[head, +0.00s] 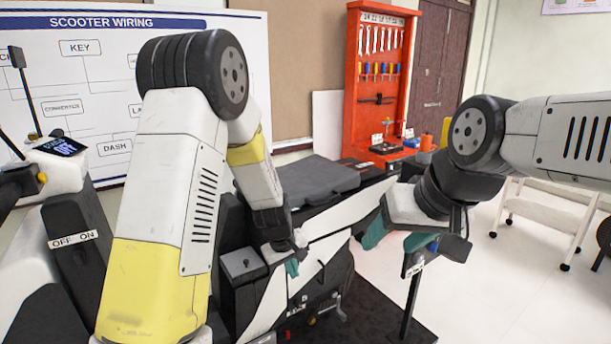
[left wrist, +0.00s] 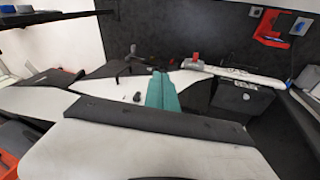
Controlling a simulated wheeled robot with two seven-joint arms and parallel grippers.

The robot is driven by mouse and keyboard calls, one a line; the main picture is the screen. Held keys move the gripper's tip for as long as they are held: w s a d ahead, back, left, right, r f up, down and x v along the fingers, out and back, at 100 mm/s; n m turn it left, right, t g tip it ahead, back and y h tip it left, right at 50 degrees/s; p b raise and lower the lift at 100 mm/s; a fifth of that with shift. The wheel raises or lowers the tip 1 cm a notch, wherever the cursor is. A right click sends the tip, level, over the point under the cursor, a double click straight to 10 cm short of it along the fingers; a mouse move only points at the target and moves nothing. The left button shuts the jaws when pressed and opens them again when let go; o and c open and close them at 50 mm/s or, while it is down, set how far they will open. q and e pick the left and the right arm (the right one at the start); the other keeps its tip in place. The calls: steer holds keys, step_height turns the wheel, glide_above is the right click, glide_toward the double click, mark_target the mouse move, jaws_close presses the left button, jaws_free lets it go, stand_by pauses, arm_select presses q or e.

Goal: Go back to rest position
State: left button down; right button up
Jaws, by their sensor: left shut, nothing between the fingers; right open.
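My left gripper (head: 292,266) hangs low beside the white and black scooter chassis (head: 325,247) in the head view. Its teal fingers (left wrist: 162,92) are together and empty in the left wrist view, above the chassis's white and dark panels. Whether they touch the chassis cannot be told. My right gripper (head: 396,240) is at the right of the chassis, its teal fingers apart with nothing seen between them. Both arms are bent and extended forward.
A red tool rack (head: 351,75) with wrenches and screwdrivers stands behind the chassis. A white wheeled cart (head: 540,205) is at the right. A scooter wiring board (head: 100,120) is at the back left. Open floor (head: 500,290) lies at the lower right.

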arm_select(q)
steer(key=s+a+r+m, duration=0.1)
steer(key=s+a+r, duration=0.15)
steer(key=r, duration=0.35)
steer(key=s+a+r+m+t+h, duration=0.1)
steer(key=s+r, duration=0.2)
steer(key=r, duration=0.3)
steer(key=s+a+r+m, duration=0.1)
steer(key=s+a+r, duration=0.15)
steer(key=r, duration=0.45)
steer(key=s+a+r+m, duration=0.1)
steer(key=s+a+r, duration=0.1)
steer(key=s, duration=0.5)
steer(key=s+a+r+m+t, duration=0.1)
steer(key=s+a+r, duration=0.1)
steer(key=s+r, duration=0.3)
steer(key=shift+s+a+r+m+t+y, duration=0.2)
steer(key=shift+s+a+m+t+y, duration=0.15)
steer(key=shift+s, duration=1.35)
